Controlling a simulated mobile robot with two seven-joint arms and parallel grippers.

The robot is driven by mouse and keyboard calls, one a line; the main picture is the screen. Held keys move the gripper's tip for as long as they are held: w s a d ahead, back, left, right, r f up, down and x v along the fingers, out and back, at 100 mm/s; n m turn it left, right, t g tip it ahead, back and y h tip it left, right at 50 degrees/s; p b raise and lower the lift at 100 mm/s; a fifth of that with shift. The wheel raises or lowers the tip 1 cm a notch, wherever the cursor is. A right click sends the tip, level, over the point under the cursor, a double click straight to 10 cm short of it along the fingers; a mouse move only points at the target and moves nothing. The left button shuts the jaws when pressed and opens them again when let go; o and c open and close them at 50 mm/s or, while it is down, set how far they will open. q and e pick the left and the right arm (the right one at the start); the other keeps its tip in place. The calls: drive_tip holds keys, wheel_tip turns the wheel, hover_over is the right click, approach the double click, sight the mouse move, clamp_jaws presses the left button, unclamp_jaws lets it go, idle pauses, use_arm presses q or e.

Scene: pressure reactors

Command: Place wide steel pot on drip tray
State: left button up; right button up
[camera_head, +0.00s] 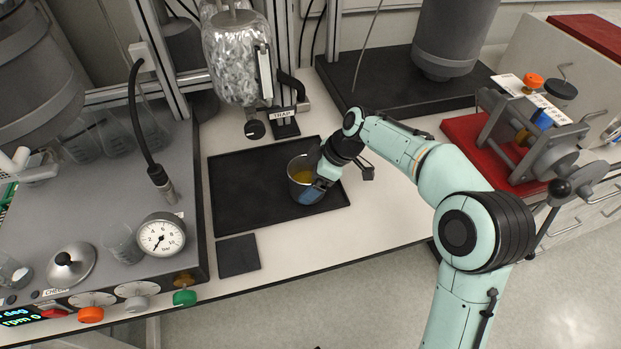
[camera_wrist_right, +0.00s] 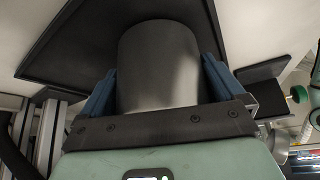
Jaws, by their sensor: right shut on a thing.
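The wide steel pot (camera_head: 299,191) is upright with yellow-orange contents inside, over the right part of the black drip tray (camera_head: 235,205). I cannot tell for sure whether its base touches the tray. My right gripper (camera_head: 313,190) comes in from the right and is shut on the pot's side. In the right wrist view the pot (camera_wrist_right: 158,65) sits between the blue fingers of the gripper (camera_wrist_right: 156,85), with the dark tray (camera_wrist_right: 75,45) behind it. My left gripper is not in view.
A glass vessel (camera_head: 234,60) and a TRAP label (camera_head: 283,115) stand behind the tray. A pressure gauge (camera_head: 161,236) is on the bench unit at left. A small black mat (camera_head: 238,256) lies in front. A red mat (camera_head: 475,140) bears a metal device. The tray's left part is clear.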

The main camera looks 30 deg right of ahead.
drive_tip(key=shift+f, duration=0.15)
drive_tip(key=o, duration=1)
drive_tip(key=shift+o, duration=0.2)
drive_tip(key=shift+r, duration=0.25)
drive_tip(key=p+v, duration=0.1)
drive_tip(key=v, duration=1.1)
drive_tip(key=shift+f, duration=0.1)
